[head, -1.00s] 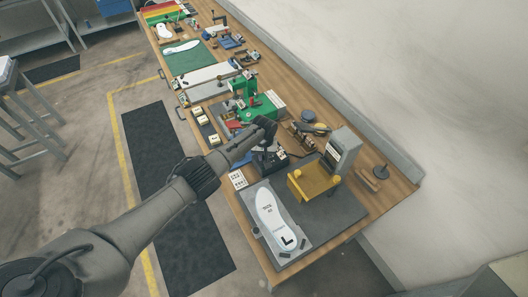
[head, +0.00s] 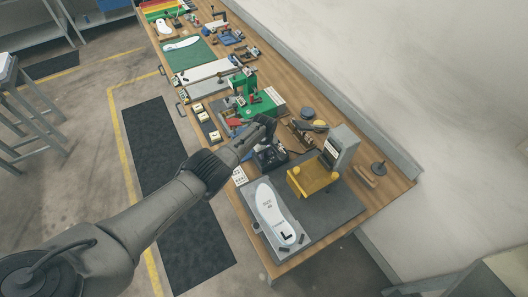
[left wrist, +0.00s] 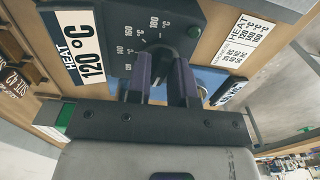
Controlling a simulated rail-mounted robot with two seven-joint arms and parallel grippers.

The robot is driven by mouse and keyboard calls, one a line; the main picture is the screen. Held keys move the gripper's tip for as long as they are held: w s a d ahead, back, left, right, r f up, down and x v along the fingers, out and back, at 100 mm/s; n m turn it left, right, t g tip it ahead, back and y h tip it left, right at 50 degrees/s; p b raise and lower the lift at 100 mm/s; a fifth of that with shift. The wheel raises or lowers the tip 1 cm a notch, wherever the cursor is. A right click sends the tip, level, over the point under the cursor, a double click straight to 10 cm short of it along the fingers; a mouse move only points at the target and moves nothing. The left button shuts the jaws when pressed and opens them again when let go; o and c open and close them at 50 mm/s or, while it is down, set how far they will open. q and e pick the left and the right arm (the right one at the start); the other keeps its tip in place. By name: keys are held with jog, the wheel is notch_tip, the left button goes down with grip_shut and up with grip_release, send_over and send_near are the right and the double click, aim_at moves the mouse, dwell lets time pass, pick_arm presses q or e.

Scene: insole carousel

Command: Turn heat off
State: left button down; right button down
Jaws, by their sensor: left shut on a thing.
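The heat control box (head: 270,158) is a dark unit on the bench, left of the yellow fixture. In the left wrist view its dark dial face (left wrist: 120,30) carries white temperature marks up to 180 °C. A label reading HEAT 120 °C (left wrist: 82,45) stands beside the dial. My left gripper (head: 264,132) is at the box. In the left wrist view its two dark fingers (left wrist: 165,80) are shut on the dark heat knob (left wrist: 172,57). The fingers largely hide the knob, so its pointer setting cannot be read. My right gripper is in neither view.
A yellow fixture (head: 312,180) with a grey upright unit (head: 342,148) stands right of the box. A white insole (head: 275,212) lies on a grey plate in front. A green press (head: 243,88) stands behind. The floor mat (head: 165,150) is clear of objects.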

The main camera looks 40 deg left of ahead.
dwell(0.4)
pick_arm(q)
jog(key=c, duration=1)
grip_release()
jog(key=shift+r+p, duration=0.4)
jog(key=shift+r, duration=0.05)
notch_tip(320, 180, up, 6)
jog(key=p, duration=0.3)
jog(key=shift+a+p, duration=0.1)
jog(key=shift+p, duration=0.25)
notch_tip(320, 180, up, 7)
jog(key=p, duration=0.1)
